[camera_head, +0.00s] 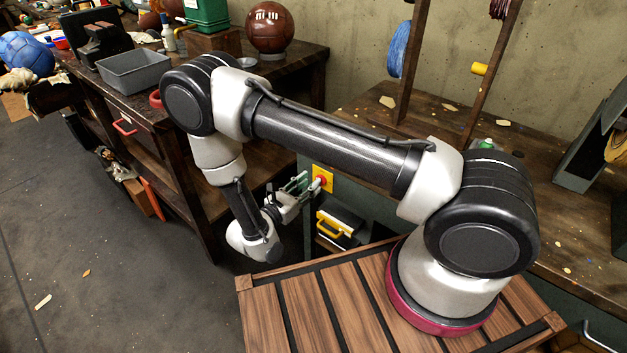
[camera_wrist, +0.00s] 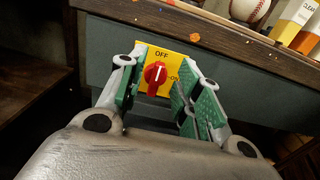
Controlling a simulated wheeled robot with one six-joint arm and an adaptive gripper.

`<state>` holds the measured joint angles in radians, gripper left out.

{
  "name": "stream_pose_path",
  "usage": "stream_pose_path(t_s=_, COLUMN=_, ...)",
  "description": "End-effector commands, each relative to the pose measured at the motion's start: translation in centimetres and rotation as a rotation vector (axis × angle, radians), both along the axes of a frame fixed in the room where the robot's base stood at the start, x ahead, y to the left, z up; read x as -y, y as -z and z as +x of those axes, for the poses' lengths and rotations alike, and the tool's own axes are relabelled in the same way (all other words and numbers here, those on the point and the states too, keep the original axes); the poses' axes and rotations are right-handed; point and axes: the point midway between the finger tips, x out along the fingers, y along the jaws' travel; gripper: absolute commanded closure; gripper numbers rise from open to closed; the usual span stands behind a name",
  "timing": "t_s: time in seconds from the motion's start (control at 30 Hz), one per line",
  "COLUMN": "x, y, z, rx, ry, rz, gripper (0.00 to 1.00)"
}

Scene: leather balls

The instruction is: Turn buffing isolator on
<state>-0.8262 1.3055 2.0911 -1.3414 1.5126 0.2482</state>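The buffing isolator is a red rotary knob (camera_wrist: 155,76) on a yellow plate (camera_wrist: 176,48), mounted on a grey-green panel under a bench. The knob's white mark points up, near the OFF label; the ON label is at the right, partly by my right finger. In the head view the isolator's yellow plate (camera_head: 323,172) shows just right of my gripper (camera_head: 297,189). In the wrist view my gripper (camera_wrist: 161,82) is open, with green-padded fingers on either side of the knob. I see gaps between fingers and knob; the exact depth between them is unclear.
A yellow-handled dark case (camera_head: 338,226) is below the isolator. The bench top (camera_head: 455,125) overhangs the panel, with a baseball (camera_wrist: 250,10) and bottles (camera_wrist: 297,22) near its edge. A workbench with a grey bin (camera_head: 135,72) stands at left. The floor there is mostly clear.

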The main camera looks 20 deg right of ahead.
Motion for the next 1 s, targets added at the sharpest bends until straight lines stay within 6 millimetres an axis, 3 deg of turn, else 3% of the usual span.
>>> stream_pose_path(t_s=0.2, x=2.2, y=0.0, z=1.4, rx=-0.001, ry=0.002, rz=0.001, gripper=0.66)
stream_pose_path(t_s=0.5, x=2.5, y=0.0, z=1.6, rx=-0.001, ry=0.0, rz=0.001, gripper=0.66)
stream_pose_path(t_s=0.57, x=2.5, y=0.0, z=1.6, rx=-0.001, ry=0.0, rz=0.001, gripper=0.73)
stream_pose_path(t_s=0.7, x=2.5, y=0.0, z=1.6, rx=-0.001, ry=0.0, rz=0.001, gripper=0.99)
stream_pose_path(t_s=1.0, x=2.5, y=0.0, z=1.6, rx=0.007, ry=0.0, rz=0.006, gripper=1.0)
